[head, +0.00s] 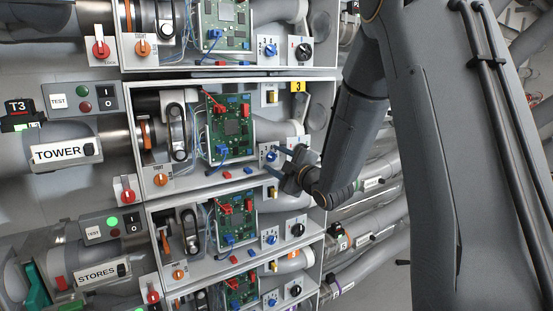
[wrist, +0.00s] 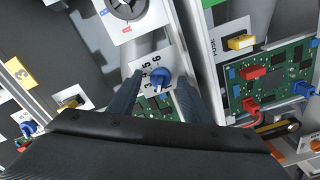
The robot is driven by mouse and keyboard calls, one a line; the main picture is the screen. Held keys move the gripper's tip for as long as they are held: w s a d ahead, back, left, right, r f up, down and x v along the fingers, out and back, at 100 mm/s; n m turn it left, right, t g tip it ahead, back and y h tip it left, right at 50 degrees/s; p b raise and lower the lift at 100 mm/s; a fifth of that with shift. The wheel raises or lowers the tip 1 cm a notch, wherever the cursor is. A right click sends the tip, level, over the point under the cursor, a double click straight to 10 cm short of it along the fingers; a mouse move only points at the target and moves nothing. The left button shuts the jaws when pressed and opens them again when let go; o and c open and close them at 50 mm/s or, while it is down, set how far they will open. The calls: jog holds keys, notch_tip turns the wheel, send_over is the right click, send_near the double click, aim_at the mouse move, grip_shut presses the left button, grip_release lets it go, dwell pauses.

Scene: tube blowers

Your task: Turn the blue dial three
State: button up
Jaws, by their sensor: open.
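The blue dial of box three (head: 270,155) is a small knob on a white panel at the box's lower right in the head view. In the wrist view the blue dial (wrist: 159,78) shows up close, with numbers such as 5 and 6 around it. My gripper (head: 281,161) is open in front of the panel. In the wrist view my gripper (wrist: 157,93) has one finger on each side of the dial. I cannot tell whether a finger touches it. The yellow label 3 (head: 298,86) marks the box's top right corner.
A black dial (wrist: 126,5) sits beside the blue one. The circuit board (head: 230,128) is left of the panel. Similar boxes lie above and below, with another blue dial (head: 270,239) in the lower one. The box's metal wall runs close to my fingers.

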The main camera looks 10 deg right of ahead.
jog(key=c, duration=1.1)
jog(key=shift+o, duration=0.2)
jog(key=shift+m, duration=0.3)
jog(key=m+b, duration=0.1)
jog(key=m, duration=0.2)
jog(key=shift+m, duration=2)
jog(key=o, duration=1.1)
jog(key=shift+c, duration=0.2)
